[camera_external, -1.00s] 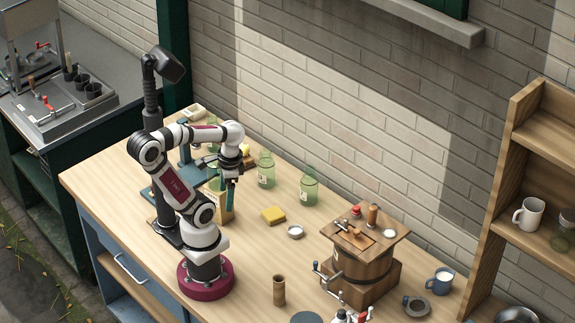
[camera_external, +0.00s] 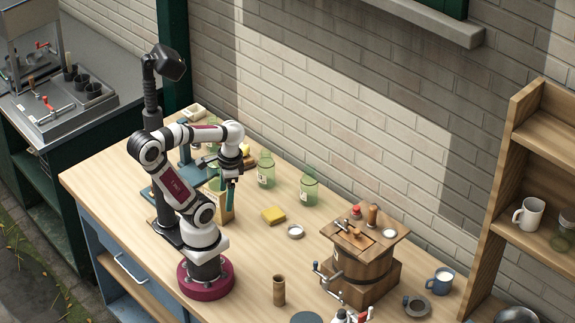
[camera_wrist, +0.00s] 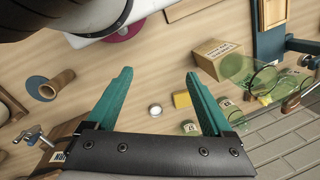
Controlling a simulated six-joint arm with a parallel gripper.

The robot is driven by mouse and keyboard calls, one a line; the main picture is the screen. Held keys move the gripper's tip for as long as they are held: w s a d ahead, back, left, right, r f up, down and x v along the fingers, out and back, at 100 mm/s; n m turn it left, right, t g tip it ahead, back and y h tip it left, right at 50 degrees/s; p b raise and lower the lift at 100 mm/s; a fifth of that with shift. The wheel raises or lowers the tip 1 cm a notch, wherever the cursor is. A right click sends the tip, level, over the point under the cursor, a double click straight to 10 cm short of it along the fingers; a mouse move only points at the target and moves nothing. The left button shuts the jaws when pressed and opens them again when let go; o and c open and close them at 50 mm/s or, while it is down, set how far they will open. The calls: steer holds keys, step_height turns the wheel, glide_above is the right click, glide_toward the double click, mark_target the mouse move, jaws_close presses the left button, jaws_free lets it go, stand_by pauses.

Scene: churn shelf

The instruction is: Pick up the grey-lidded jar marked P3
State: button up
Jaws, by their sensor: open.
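Several pale green glass jars stand toward the wall; two of them, a left one (camera_external: 265,170) and a right one (camera_external: 309,188), carry pale labels too small to read. Green jars also show at the right of the wrist view (camera_wrist: 231,112). I cannot tell which jar is marked P3, and no grey lid is clear on any of them. My gripper (camera_external: 230,196) points down beside a cardboard box (camera_external: 222,214), left of the two jars. In the wrist view its teal fingers (camera_wrist: 160,75) are apart with nothing between them.
A yellow sponge (camera_external: 273,215) and a small round metal dish or lid (camera_external: 296,231) lie mid-bench. A wooden churn (camera_external: 362,267), a wooden cup (camera_external: 279,291) and a blue mug (camera_external: 440,282) stand rightward. A wooden shelf (camera_external: 525,170) rises at right.

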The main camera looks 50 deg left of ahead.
steer(key=w+d+f+n+g+h, duration=0.1)
steer(key=w+d+f+n+h, duration=0.1)
steer(key=w+d+n+h, duration=0.65)
steer(key=w+d+f+n+h, duration=0.3)
steer(key=w+d+n, duration=0.35)
steer(key=w, duration=0.55)
steer(key=w+f+n+t+h, duration=0.1)
steer(key=w+f+n+t, duration=0.1)
steer(key=w+f+n, duration=0.1)
steer(key=w+f+n+t+h, duration=0.1)
steer(key=w+f+n+t, duration=0.1)
steer(key=w+n, duration=0.3)
steer(key=w+f+n+t+h, duration=0.1)
steer(key=w+f+n+t, duration=0.1)
steer(key=w+f+n, duration=0.2)
steer(key=shift+w+a+f+n, duration=0.15)
steer(key=shift+w+f, duration=0.15)
steer(key=shift+w, duration=0.45)
steer(key=shift+w+a+f+n, duration=0.15)
steer(key=shift+w+f, duration=0.15)
steer(key=shift+w, duration=0.45)
steer(key=x, duration=1.2)
steer(key=shift+w+d+r, duration=0.1)
steer(key=shift+r, duration=0.1)
jaws_close()
